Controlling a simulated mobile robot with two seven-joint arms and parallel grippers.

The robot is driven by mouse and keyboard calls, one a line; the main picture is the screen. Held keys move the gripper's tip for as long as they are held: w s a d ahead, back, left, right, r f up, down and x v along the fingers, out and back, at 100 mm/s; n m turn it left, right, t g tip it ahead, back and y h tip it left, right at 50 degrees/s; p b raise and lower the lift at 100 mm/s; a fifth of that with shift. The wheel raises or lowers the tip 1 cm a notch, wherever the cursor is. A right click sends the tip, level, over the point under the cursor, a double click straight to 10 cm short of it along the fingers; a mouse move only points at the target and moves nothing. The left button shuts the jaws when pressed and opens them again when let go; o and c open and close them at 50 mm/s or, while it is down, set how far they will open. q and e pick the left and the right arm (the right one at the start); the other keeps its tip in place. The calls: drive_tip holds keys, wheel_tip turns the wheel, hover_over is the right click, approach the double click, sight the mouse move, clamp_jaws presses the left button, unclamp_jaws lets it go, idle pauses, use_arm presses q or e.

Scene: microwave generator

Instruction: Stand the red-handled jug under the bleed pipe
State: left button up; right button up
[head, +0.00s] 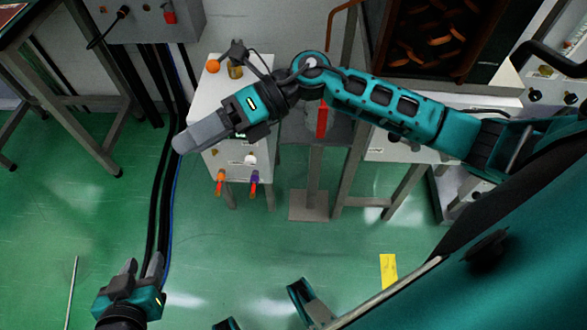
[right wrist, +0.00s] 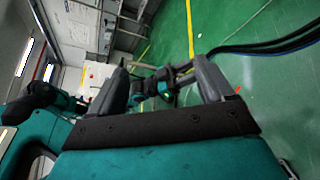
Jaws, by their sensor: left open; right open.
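A red upright handle (head: 321,118), apparently the jug's, shows just below my right arm in the head view. My right gripper (head: 182,144) is open and empty, left of the jug, over the edge of a white cabinet. It also shows in the right wrist view (right wrist: 160,68). My left gripper (head: 143,264) is open and empty over the floor, lower left.
The white cabinet (head: 205,95) carries orange and purple valves (head: 254,178) low on its front. The pedestal (head: 309,207) has a flat foot. Black and blue cables (head: 160,200) run down to the floor. A yellow floor mark (head: 388,270) lies lower right. The green floor is mostly clear.

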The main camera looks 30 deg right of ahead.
drive_tip(key=w+d+m+t+h, duration=0.2)
drive_tip(key=m+t, duration=0.6)
drive_tip(key=m, duration=0.5)
drive_tip(key=w+d+m+t+h, duration=0.25)
drive_tip(key=m+t, duration=0.55)
drive_tip(key=m, duration=0.5)
drive_tip(key=s+d+f+m+g+h, duration=0.2)
drive_tip(key=s+d+f+m+h, duration=0.1)
drive_tip(key=f+m, duration=0.4)
drive_tip(key=s+d+f+m+g+h, duration=0.3)
drive_tip(key=s+f+m, duration=0.4)
drive_tip(key=f, duration=0.4)
drive_tip(key=shift+s+d+h, duration=0.65)
drive_tip(key=shift+s+h, duration=0.1)
drive_tip(key=shift+h, duration=0.3)
